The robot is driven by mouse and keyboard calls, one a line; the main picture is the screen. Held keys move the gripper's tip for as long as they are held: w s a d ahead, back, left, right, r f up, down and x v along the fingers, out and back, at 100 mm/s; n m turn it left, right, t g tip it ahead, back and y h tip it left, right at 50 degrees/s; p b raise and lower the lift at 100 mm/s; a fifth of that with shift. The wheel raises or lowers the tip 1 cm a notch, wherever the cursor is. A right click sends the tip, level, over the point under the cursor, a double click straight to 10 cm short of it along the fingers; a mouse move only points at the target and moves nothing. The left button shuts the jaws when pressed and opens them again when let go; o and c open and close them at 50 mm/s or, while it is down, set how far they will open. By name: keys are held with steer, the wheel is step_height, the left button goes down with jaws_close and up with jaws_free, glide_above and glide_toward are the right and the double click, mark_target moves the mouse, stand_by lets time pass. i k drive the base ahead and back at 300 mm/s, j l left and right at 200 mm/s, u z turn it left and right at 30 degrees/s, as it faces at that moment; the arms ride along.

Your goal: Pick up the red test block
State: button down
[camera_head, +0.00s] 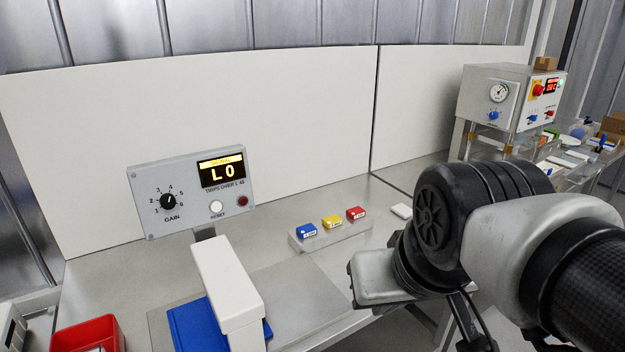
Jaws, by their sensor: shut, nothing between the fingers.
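The red test block (356,213) is a small box with a white printed front. It sits at the right end of a row on a low pale rack (340,238) on the bench, with the yellow block (332,222) and the blue block (307,231) to its left. My gripper (378,281) shows as a grey housing at the end of my arm, in front of and below the red block in the picture, apart from it. It is shut and empty; its fingers are hard to make out.
A grey gain panel (192,190) reading "LO" stands at left behind a white upright housing (226,282) and a blue pad (190,325). A red bin (88,335) is at lower left. A small white block (401,211) lies right of the rack. A gauge machine (507,97) stands far right.

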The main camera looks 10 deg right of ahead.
mark_target(357, 212)
steer(key=l+z, duration=0.2)
steer(key=i+l+u, duration=0.35)
steer(key=l, duration=0.3)
steer(key=i+l+u, duration=0.15)
steer(key=l, duration=0.2)
steer(key=i+l+u, duration=0.15)
steer(key=l, duration=0.25)
steer(key=i+l+u, duration=0.2)
steer(key=l, duration=0.2)
steer(key=l+u, duration=0.15)
steer(key=l, duration=0.25)
steer(key=i, duration=0.05)
